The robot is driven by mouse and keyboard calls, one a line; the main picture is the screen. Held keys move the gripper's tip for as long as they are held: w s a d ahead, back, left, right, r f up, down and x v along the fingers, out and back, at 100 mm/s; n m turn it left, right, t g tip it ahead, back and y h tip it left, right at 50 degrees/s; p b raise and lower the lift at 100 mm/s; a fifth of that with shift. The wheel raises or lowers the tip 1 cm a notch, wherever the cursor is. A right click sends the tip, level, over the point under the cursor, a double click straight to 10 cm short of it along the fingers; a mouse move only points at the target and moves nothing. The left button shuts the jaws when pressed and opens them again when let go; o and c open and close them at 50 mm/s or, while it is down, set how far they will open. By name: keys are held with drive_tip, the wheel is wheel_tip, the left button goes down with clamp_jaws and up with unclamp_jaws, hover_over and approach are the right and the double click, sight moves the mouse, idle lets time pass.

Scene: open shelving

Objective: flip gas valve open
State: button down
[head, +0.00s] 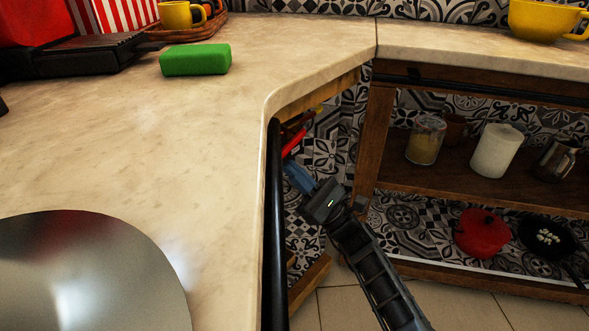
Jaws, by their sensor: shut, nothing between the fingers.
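A red handle (294,142), which looks like the gas valve's lever, shows under the counter at the inner corner. It slants up to the right, and the counter edge and the black rail hide part of it. A small yellow piece (317,110) shows just above it. My gripper (291,166) reaches in from the lower right beneath the counter. Its blue fingers are shut and empty, with their tips just below the red handle. I cannot tell whether they touch it.
A black rail (274,230) runs along the counter's front edge, close left of my gripper. The wooden shelving (380,130) on the right holds jars, a white candle, a red pot and a dark pan. A green sponge (196,60) lies on the counter (150,130).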

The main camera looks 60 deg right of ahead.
drive_tip(key=shift+a+r, duration=0.15)
drive_tip(key=shift+r, duration=0.45)
drive_tip(key=shift+a+r+p, duration=0.7)
drive_tip(key=shift+r+p, duration=0.05)
drive_tip(key=shift+r, duration=0.1)
